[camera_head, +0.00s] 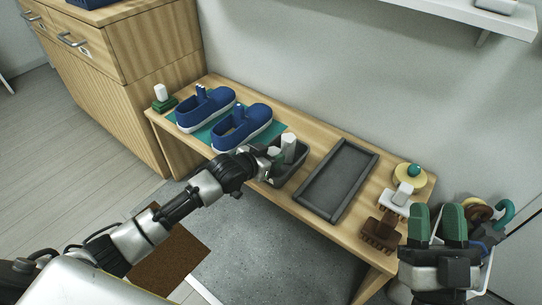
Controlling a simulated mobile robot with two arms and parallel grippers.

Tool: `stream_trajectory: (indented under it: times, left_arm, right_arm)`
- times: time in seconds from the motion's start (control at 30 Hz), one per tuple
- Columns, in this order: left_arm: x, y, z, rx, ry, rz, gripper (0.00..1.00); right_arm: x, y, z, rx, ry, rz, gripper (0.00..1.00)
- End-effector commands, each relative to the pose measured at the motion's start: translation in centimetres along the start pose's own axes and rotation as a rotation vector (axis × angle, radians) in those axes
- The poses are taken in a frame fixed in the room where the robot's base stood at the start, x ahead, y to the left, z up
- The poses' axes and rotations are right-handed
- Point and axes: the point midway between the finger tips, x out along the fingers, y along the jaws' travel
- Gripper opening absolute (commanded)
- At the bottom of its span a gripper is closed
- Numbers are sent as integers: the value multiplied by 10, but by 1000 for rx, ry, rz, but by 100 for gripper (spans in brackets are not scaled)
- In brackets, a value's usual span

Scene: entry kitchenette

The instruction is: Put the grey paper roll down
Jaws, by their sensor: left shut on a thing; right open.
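My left gripper (271,159) reaches in from the left to a small dark grey bin (293,172) on the wooden bench. It is shut on a small pale thing (274,151), which looks like the grey paper roll; the wrist and fingers hide most of it. The roll is at the bin's left side; I cannot tell whether it touches the bin's floor. A taller white cylinder (290,148) stands upright in the bin, just right of the fingers. My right gripper (437,224), with green finger pads, is open and empty at the lower right.
The bench (316,145) holds blue shoes (243,126) on a teal mat, an empty dark grey tray (338,180), brown and white brushes (380,232) and a round wooden item (412,175). A wooden cabinet (130,100) stands left. A wall shelf (480,17) hangs upper right.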

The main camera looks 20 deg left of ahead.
Motion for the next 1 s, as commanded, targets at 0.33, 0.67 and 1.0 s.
stream_trajectory:
  times: [0.33,0.67,1.0]
  left_arm:
    - [1,0,2,0,0,0,69]
    - [0,0,-1,0,1,0,69]
    - [-37,0,-2,0,-3,0,69]
  right_arm:
    - [0,0,0,0,4,0,43]
    - [0,0,0,1,0,0,43]
    - [-6,7,34,-12,-312,16,43]
